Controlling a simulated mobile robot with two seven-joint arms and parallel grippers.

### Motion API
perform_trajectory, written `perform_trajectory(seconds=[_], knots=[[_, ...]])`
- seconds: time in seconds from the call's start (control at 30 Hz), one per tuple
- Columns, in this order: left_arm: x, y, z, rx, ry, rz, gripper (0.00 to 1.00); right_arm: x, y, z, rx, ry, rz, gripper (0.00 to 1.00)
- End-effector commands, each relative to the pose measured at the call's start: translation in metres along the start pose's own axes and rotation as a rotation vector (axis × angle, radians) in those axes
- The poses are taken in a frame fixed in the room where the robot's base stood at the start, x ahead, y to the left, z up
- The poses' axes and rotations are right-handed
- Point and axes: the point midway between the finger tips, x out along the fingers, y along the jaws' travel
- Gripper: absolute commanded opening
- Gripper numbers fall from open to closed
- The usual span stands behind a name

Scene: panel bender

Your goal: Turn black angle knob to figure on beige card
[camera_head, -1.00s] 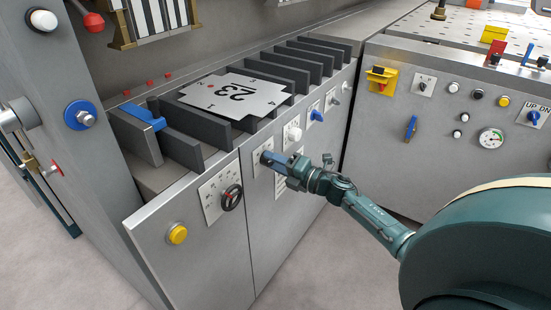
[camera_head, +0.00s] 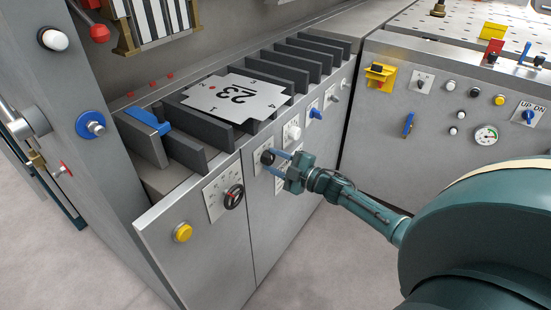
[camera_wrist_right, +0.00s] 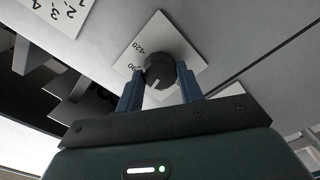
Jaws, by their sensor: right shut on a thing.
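The black angle knob (camera_head: 267,157) sits on a pale dial plate (camera_head: 258,169) on the front of the grey machine. In the right wrist view the knob (camera_wrist_right: 160,72) has a white pointer line toward the gripper body. "120" and "90" can be read on its plate (camera_wrist_right: 142,42); other figures are hidden. My right gripper (camera_head: 272,159) has its blue fingers on either side of the knob, shut on it; the right wrist view also shows these fingers (camera_wrist_right: 161,88). I cannot tell which card is the beige one. My left gripper is not in view.
A sheet marked 23 (camera_head: 262,99) lies on top. The floor in front is clear.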

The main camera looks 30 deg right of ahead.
Motion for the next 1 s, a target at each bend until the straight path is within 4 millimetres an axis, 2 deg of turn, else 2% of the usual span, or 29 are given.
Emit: perform_trajectory(seconds=[0.4, 0.97, 1.0], knots=[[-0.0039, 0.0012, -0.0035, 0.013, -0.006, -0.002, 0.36, -0.0002, 0.0009, 0.0006, 0.188, -0.002, 0.001, 0.14], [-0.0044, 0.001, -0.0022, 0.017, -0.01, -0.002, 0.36, -0.0002, 0.0004, 0.0008, 0.213, -0.002, 0.001, 0.14], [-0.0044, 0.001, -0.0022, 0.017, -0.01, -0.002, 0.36, -0.0002, 0.0004, 0.0008, 0.212, -0.002, 0.001, 0.4]])
